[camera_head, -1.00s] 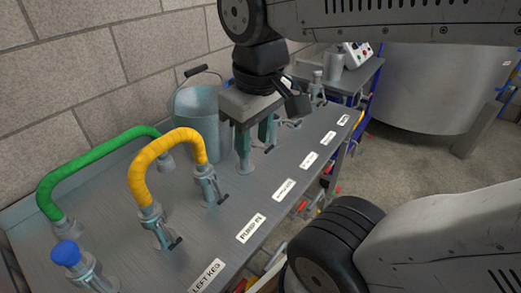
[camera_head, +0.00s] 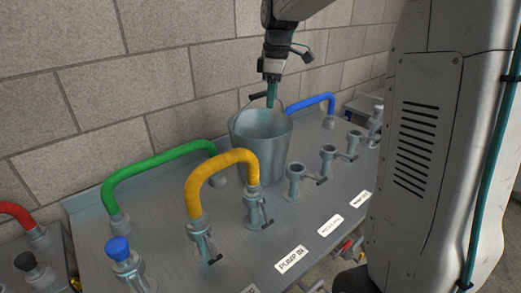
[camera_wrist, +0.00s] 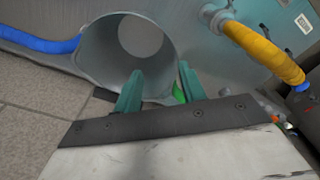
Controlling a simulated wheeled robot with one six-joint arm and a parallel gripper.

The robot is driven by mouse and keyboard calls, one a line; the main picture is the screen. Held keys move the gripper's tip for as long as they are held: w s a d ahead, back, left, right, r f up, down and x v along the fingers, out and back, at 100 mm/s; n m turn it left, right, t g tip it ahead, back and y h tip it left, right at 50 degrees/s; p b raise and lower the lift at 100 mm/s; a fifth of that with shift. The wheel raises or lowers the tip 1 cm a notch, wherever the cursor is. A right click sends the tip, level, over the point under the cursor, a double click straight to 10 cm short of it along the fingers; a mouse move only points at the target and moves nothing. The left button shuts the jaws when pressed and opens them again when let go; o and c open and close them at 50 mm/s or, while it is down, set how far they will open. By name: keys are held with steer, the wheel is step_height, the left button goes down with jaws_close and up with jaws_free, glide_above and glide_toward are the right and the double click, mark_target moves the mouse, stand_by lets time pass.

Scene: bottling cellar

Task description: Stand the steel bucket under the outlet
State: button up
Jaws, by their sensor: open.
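The steel bucket (camera_head: 262,140) stands upright on the metal bench behind the yellow hose, near the wall, with its dark handle up at the back. In the wrist view I look into the open mouth of the bucket (camera_wrist: 112,48). My gripper (camera_head: 271,102) points down at the bucket's back rim. In the wrist view my gripper (camera_wrist: 160,78) has its two teal fingers apart, near the rim. I cannot tell whether the rim or handle lies between them. I cannot tell which fitting is the outlet.
A green hose (camera_head: 160,162), a yellow hose (camera_head: 222,158) and a blue hose (camera_head: 310,103) arch between fittings around the bucket. Bare valves (camera_head: 296,178) stand to its right. A blue-capped fitting (camera_head: 118,248) is at front left. A brick wall (camera_head: 130,75) rises close behind.

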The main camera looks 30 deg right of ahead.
mark_target(262, 94)
steer(key=w+d+r+n+t, duration=0.2)
steer(key=w+r+n, duration=0.2)
steer(key=w+n, duration=0.4)
steer(key=shift+n, duration=0.9)
steer(key=x, duration=0.7)
steer(key=shift+s+d+f, duration=0.1)
steer(key=shift+d+f, duration=0.1)
steer(key=shift+f, duration=0.25)
jaws_close()
steer(key=shift+r, duration=0.1)
